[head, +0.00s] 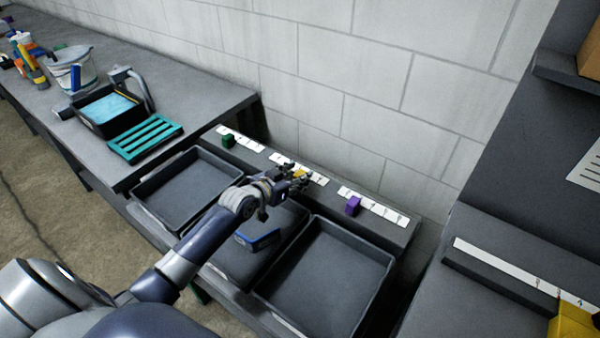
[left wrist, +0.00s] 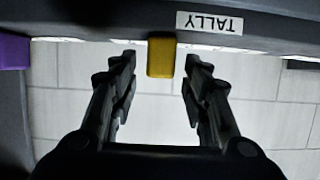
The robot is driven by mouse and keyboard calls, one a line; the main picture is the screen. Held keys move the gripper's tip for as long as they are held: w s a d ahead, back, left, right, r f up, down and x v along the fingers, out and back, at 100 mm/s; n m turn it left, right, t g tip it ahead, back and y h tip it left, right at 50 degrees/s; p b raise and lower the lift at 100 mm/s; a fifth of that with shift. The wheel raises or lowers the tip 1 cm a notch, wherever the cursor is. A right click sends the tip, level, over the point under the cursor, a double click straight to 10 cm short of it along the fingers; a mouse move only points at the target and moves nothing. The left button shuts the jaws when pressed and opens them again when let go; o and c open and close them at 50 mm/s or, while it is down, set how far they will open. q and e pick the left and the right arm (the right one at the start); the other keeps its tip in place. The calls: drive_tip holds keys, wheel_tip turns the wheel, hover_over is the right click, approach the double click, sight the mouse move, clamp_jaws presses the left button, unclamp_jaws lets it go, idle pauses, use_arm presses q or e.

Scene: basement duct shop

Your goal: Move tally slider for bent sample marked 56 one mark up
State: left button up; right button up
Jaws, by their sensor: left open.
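A yellow slider (head: 299,174) sits on the middle marked strip (head: 283,161) of the ledge behind the trays. My left gripper (head: 296,182) is open at this slider and partly hides it. In the left wrist view the yellow slider (left wrist: 161,56) stands between the two open fingertips (left wrist: 160,75), with a gap on each side. A TALLY label (left wrist: 210,23) shows upside down beside it. A green slider (head: 228,141) is on the left strip and a purple slider (head: 353,205) on the right strip. No number 56 is readable. My right gripper is out of view.
Three dark trays stand before the ledge: left (head: 160,203), middle (head: 225,262) and right (head: 325,275). A blue and black object (head: 258,239) lies in the middle one. A teal rack (head: 146,138) is on the left bench. A larger yellow block (head: 573,322) is at far right.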

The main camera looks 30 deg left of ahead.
sight(312, 190)
use_arm(q)
drive_tip(key=shift+w+f, duration=0.15)
drive_tip(key=shift+w, duration=0.35)
drive_tip(key=shift+w+d+f, duration=0.1)
drive_tip(key=shift+w+f, duration=0.1)
drive_tip(key=shift+w, duration=0.2)
clamp_jaws()
drive_tip(key=shift+d, duration=0.3)
drive_tip(key=d, duration=0.1)
drive_tip(key=d+p, duration=0.2)
drive_tip(key=shift+s+d, duration=0.15)
drive_tip(key=shift+s, duration=0.1)
drive_tip(key=shift+d+f+p, duration=0.1)
drive_tip(key=shift+d+p, duration=0.2)
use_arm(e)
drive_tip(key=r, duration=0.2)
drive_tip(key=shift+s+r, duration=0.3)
